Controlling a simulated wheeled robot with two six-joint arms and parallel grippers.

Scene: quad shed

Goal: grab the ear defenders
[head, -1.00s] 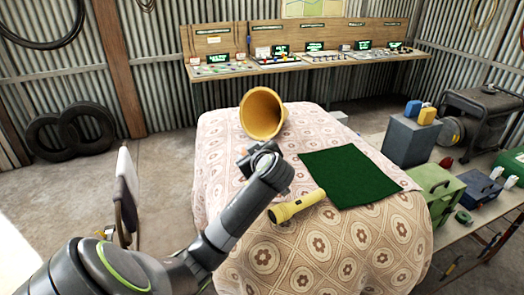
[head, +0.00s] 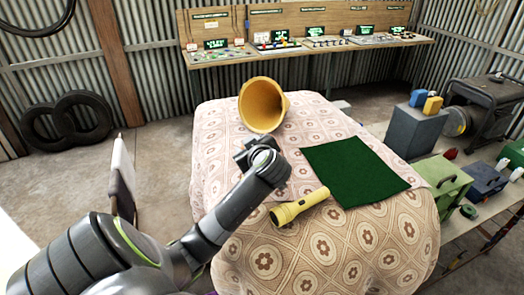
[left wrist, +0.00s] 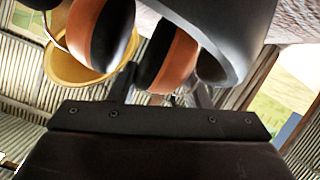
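The ear defenders show in the left wrist view, with an orange-and-black cup (left wrist: 172,58) close to the fingers and a second orange cup (left wrist: 88,30) further left. In the head view they are hidden behind my left arm. My left gripper (left wrist: 163,90) has its two dark fingers apart, on either side of the nearer cup's lower edge. I cannot tell whether they press on it. In the head view my left gripper (head: 250,150) is over the table, mostly covered by its own wrist. My right gripper is not in view.
A patterned cloth covers the table (head: 285,258). On it are a yellow horn (head: 262,106), a yellow flashlight (head: 298,207) and a green mat (head: 354,171). A chair (head: 122,180) stands left. A bench (head: 471,241) with several cases stands right.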

